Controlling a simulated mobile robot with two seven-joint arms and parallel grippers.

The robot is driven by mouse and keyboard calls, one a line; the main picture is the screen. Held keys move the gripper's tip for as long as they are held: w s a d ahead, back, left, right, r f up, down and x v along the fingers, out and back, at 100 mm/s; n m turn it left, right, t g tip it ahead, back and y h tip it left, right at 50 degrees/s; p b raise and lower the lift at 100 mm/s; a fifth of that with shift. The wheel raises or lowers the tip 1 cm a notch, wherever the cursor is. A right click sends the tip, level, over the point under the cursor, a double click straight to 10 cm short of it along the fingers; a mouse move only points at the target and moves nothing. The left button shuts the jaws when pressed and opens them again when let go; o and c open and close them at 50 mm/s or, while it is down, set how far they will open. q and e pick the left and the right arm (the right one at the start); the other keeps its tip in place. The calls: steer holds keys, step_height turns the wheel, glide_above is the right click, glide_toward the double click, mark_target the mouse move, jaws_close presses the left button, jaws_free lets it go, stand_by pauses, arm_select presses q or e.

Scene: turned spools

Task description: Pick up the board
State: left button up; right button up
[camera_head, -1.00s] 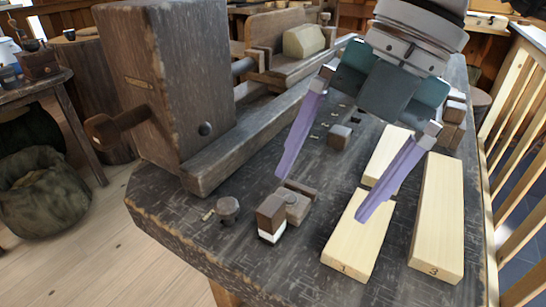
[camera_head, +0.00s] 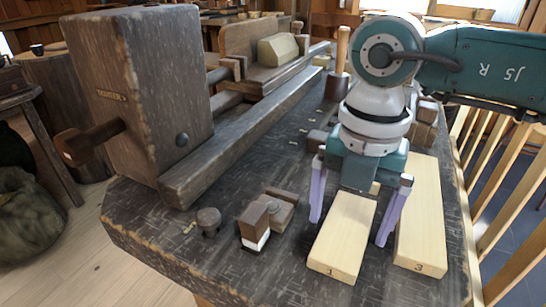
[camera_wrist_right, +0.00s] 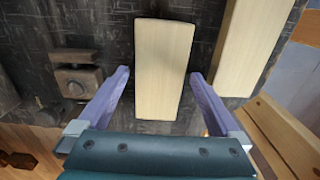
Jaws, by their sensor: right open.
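A pale wooden board marked 1 (camera_head: 341,240) lies flat on the dark workbench; it also shows in the right wrist view (camera_wrist_right: 163,65). My right gripper (camera_head: 348,232) is open, pointing down, with one purple finger on each side of this board. In the right wrist view the fingers (camera_wrist_right: 160,73) stand apart from the board's long edges, with a gap on both sides. A second board marked 3 (camera_head: 421,220) lies just to the right. My left gripper is not in view.
The workbench (camera_head: 150,228) carries a large wooden block (camera_head: 140,85) at the left and a small block with a white base (camera_head: 255,225) left of the boards. A slatted railing (camera_head: 490,190) runs along the right side.

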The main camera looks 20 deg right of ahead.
steer(key=shift+c, duration=0.4)
steer(key=c, duration=1.2)
steer(key=shift+c, duration=0.2)
